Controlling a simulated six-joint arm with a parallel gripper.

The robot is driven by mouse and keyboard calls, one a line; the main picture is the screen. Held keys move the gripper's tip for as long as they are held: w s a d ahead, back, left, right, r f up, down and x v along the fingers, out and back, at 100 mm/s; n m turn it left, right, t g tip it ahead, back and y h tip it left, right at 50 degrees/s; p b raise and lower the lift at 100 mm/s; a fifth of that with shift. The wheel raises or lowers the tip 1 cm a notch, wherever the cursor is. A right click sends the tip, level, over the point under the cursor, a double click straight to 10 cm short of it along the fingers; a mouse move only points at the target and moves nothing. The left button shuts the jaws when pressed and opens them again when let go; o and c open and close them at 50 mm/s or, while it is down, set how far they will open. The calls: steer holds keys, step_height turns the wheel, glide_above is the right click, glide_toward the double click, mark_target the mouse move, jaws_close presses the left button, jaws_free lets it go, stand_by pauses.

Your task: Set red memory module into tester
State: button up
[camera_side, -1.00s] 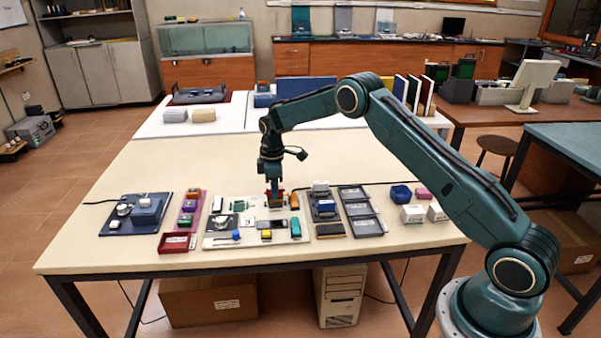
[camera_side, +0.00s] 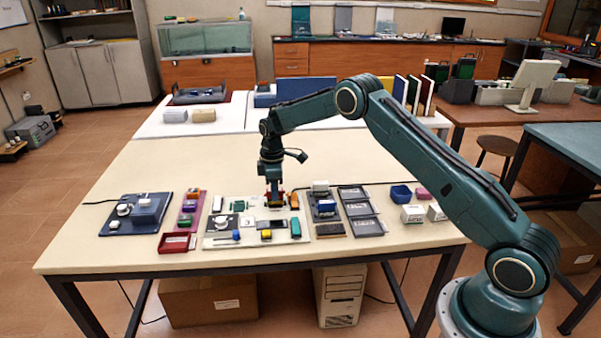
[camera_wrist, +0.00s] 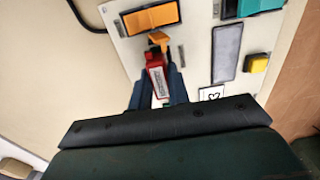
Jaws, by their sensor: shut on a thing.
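The red memory module (camera_wrist: 153,60), with a white label on its side, is between the fingers of my gripper (camera_wrist: 158,82) in the wrist view. My gripper is shut on it and points down over the pale board (camera_side: 218,242). In the side view my gripper (camera_side: 274,203) is over the back middle of this board and largely hides the module. An orange piece (camera_wrist: 159,39) lies right at the module's far end in the wrist view. I cannot tell whether the module touches the board, or which part is the tester's slot.
On the board are an orange panel (camera_wrist: 152,18), a grey-faced rectangle (camera_wrist: 226,54), a yellow block (camera_wrist: 257,63) and a teal block (camera_side: 296,228). A magenta strip (camera_side: 200,201) stands left of it and dark trays (camera_side: 361,209) right. The table's back is clear.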

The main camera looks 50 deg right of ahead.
steer(key=shift+f, duration=0.35)
stand_by(0.5)
steer(key=o, duration=0.9)
steer(key=shift+o, duration=0.6)
steer(key=o, duration=0.3)
steer(key=shift+r, duration=0.15)
steer(key=shift+r, duration=3.65)
